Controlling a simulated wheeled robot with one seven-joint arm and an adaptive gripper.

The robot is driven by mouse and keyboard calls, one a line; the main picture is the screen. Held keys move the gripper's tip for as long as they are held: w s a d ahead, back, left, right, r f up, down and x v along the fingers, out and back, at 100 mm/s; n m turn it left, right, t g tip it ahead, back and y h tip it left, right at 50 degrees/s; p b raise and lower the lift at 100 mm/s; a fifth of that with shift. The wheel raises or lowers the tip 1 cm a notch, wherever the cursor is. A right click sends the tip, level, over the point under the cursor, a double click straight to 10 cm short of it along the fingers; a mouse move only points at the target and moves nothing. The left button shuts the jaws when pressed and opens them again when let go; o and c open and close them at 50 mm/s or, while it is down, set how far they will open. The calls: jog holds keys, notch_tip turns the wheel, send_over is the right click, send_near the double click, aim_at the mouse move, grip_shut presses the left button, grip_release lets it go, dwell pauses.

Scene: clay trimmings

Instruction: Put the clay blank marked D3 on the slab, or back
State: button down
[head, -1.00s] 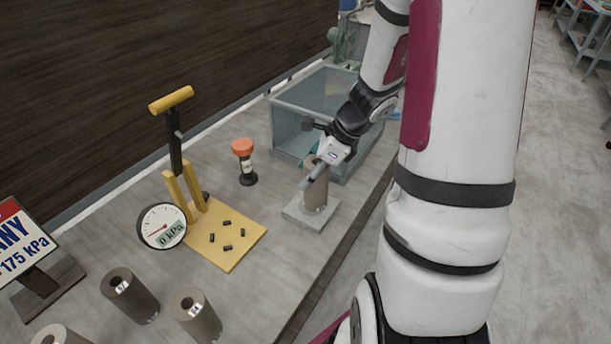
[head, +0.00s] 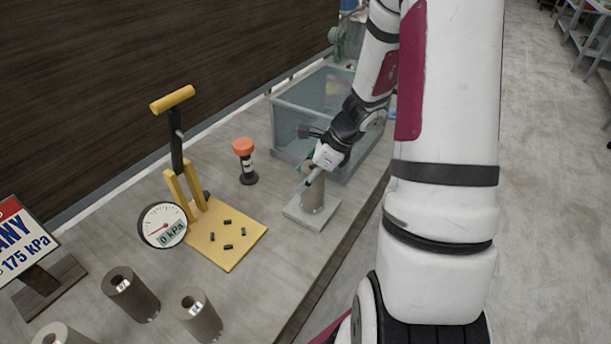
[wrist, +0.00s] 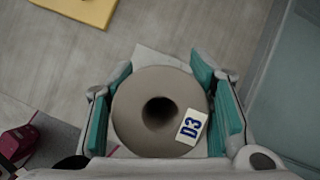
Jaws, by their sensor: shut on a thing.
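The clay blank D3 (wrist: 140,125) is a grey-brown cylinder with a round hole in its top and a white label reading D3. In the head view the blank (head: 314,194) stands upright over the pale grey slab (head: 329,215), its bottom at the slab's surface as far as I can see. My gripper (head: 310,174) is at the blank's upper part and hides its top in the head view. In the wrist view my gripper's teal pads stand on both sides of the blank, and the gripper is shut on it.
A grey open bin (head: 290,128) stands just behind the slab. A yellow press (head: 240,250) with a gauge reading 0 kPa (head: 163,225) and an orange-topped tool (head: 245,160) are to the left. Other blanks (head: 132,294) stand at the front. The table edge is close on the right.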

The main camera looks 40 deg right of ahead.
jog(key=c, duration=0.8)
grip_release()
jog(key=shift+o, duration=0.2)
jog(key=p+v, duration=0.1)
jog(key=v, duration=1)
jog(key=s+a+r+n+g+h, duration=0.1)
jog(key=s+a+r+n, duration=0.3)
jog(key=a+r+n, duration=0.8)
jog(key=s+a+r+n+t+h, duration=0.1)
jog(key=s+a+r+n, duration=0.1)
jog(key=s+a+n, duration=0.2)
jog(key=s+a+r+n+h, duration=0.1)
jog(key=s+a+r+n, duration=0.2)
jog(key=s+n, duration=0.4)
jog(key=shift+a+n+t+h, duration=0.4)
jog(key=shift+a+n, duration=0.2)
jog(key=shift+n, duration=1.7)
